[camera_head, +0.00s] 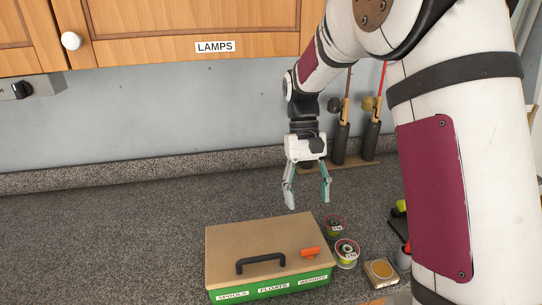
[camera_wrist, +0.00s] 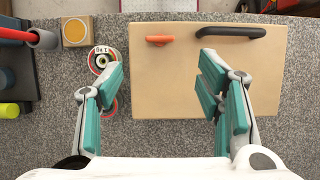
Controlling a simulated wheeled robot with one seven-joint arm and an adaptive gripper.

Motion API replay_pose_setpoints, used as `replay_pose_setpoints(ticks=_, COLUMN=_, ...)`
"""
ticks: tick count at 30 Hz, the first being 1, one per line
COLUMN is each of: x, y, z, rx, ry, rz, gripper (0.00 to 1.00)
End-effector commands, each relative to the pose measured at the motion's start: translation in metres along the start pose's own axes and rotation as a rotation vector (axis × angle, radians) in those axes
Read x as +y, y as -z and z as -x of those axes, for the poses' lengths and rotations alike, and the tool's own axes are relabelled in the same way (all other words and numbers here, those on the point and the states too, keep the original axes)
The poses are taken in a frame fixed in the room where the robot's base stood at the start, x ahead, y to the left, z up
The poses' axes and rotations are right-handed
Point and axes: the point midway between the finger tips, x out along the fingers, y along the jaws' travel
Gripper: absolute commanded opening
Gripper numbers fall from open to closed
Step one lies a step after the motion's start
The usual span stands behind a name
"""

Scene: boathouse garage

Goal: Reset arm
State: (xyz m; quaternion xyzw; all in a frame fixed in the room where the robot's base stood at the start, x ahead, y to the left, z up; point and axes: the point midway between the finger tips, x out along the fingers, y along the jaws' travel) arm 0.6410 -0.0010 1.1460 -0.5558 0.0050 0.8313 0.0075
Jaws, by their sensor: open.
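My gripper (camera_head: 307,190) hangs from my arm above the counter, fingers pointing down, open and empty. In the wrist view my gripper (camera_wrist: 160,95) shows its two teal-padded fingers wide apart. Below and in front of it is a box with a tan lid (camera_head: 235,240), a black handle (camera_head: 261,264) and an orange latch or clip (camera_head: 309,252). The box's green front carries labels reading SPOOLS, FLOATS and WEIGHTS. In the wrist view the tan lid (camera_wrist: 170,75) lies under and beyond the fingers, apart from them.
Line spools (camera_head: 346,252) stand right of the box, near a small block with a round yellow top (camera_head: 381,270). Fishing rods stand in a holder (camera_head: 340,145) against the wall. A wooden cabinet labelled LAMPS (camera_head: 180,28) hangs above. The counter's left side (camera_head: 100,230) is clear.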

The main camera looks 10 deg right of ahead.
Motion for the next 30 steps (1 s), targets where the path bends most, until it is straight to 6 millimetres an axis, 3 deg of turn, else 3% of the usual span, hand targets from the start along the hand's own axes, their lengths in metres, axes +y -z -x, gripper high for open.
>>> replay_pose_setpoints(ticks=5, x=0.0, y=-0.015, z=0.013, rx=0.05, ry=0.003, rz=0.001, gripper=0.6)
replay_pose_setpoints(ticks=12, x=0.001, y=-0.073, z=0.045, rx=0.238, ry=0.013, rz=0.006, gripper=0.6)
replay_pose_setpoints(ticks=17, x=0.001, y=-0.114, z=0.057, rx=0.373, ry=0.015, rz=0.01, gripper=0.6)
replay_pose_setpoints(ticks=23, x=0.002, y=-0.162, z=0.06, rx=0.54, ry=0.015, rz=0.014, gripper=0.6)
replay_pose_setpoints(ticks=30, x=0.003, y=-0.211, z=0.048, rx=0.736, ry=0.008, rz=0.018, gripper=0.6)
